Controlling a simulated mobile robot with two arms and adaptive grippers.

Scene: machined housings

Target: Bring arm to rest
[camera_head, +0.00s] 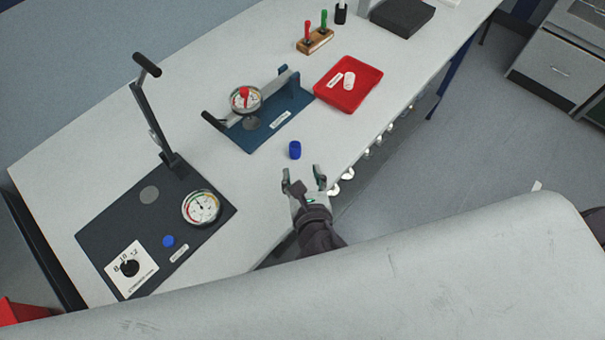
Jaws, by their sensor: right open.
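My right gripper (305,178) is at the front edge of the white workbench (205,120). Its two fingers are apart and nothing is between them. A small blue cylindrical part (295,150) stands on the bench just beyond the fingertips, apart from them. My left gripper is not in view.
A dark fixture (105,222) with a lever, gauge and dial stands at left. A blue fixture (265,137) with a gauge stands mid-bench. A red tray (362,72) holds a white part (349,80). A wooden holder (315,41) with red and green tools stands behind.

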